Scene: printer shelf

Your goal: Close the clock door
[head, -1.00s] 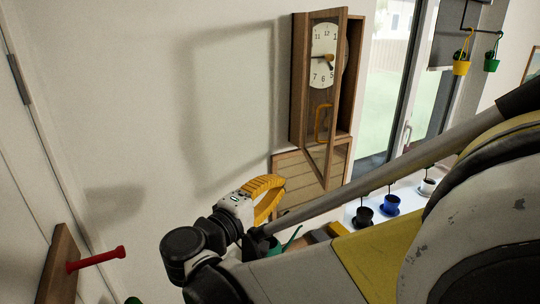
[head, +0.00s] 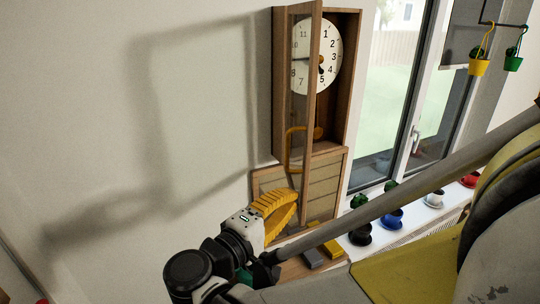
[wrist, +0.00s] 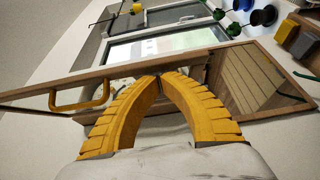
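The wooden clock (head: 352,90) is on the wall, with its white face (head: 328,50) partly behind the door. The clock door (head: 312,100) stands open, swung out from the case and seen at a steep angle. Its orange handle (head: 288,152) also shows in the wrist view (wrist: 82,97). My gripper (head: 290,202) is beside the lower part of the door, below the handle. In the wrist view, the yellow fingers (wrist: 159,76) meet at their tips with nothing visible between them. The tips overlap the door frame (wrist: 215,54); I cannot tell whether they touch it.
A window (head: 400,90) is right of the clock, with several cups and small plants on its white sill (head: 405,225). A yellow pot (head: 479,67) and a green pot (head: 513,63) hang at upper right. The wall left of the clock is clear.

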